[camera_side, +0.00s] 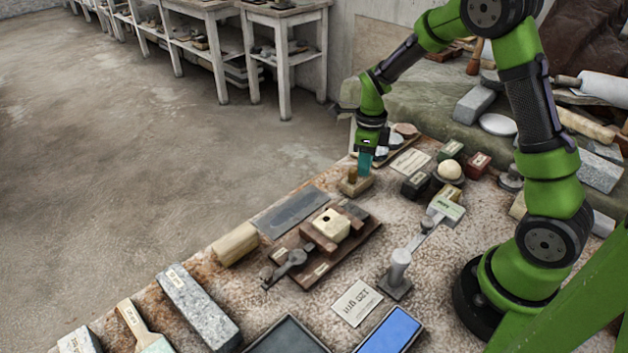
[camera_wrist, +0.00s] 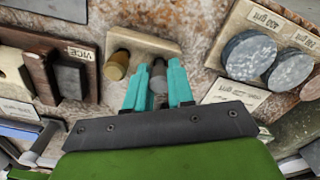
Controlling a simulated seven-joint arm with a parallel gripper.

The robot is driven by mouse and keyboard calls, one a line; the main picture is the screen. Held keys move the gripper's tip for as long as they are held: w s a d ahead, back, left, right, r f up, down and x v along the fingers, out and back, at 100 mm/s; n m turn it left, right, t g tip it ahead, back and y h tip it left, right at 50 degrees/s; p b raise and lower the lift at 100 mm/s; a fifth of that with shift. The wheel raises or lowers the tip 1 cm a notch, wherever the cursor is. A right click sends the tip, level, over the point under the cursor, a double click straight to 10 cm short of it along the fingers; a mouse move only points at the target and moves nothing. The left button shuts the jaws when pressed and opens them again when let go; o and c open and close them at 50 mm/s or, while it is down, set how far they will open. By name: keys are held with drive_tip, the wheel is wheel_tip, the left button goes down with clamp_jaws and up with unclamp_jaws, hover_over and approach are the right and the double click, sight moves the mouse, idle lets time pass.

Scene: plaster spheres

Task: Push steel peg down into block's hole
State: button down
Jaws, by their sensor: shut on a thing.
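My gripper (camera_side: 365,163) has teal fingers, which point down over a small wooden stand (camera_side: 361,187). In the wrist view the fingers (camera_wrist: 159,78) are shut on the grey steel peg (camera_wrist: 158,84), at the stand's lower edge. The peg is hidden by the fingers in the side view; I cannot tell whether its lower end is in the stand. A brass peg (camera_side: 352,175) stands upright in the stand, beside the fingers. The cream block (camera_side: 331,224), with a dark hole in its top, sits between the jaws of a wooden vice (camera_side: 318,236), nearer the camera.
A dark slate plate (camera_side: 289,211) lies left of the vice. A grey metal post on a base (camera_side: 398,270) stands to its right. Dark labelled boxes (camera_side: 416,184) and a pale ball (camera_side: 450,169) lie right of my gripper. The wrist view shows grey discs (camera_wrist: 250,56) on a board.

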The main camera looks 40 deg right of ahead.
wheel_tip(320, 180, up, 8)
drive_tip(key=shift+f, duration=0.1)
drive_tip(key=s+a+r+n, duration=0.1)
drive_tip(key=s+a+n, duration=0.1)
drive_tip(key=a, duration=0.7)
drive_tip(key=s+a+r+n, duration=0.1)
drive_tip(key=s+a+n, duration=0.2)
drive_tip(key=a, duration=0.6)
drive_tip(key=shift+a+n, duration=0.4)
drive_tip(key=shift+n, duration=0.1)
drive_tip(key=shift+f, duration=2.35)
drive_tip(key=shift+f, duration=1.75)
drive_tip(key=c, duration=0.9)
unclamp_jaws()
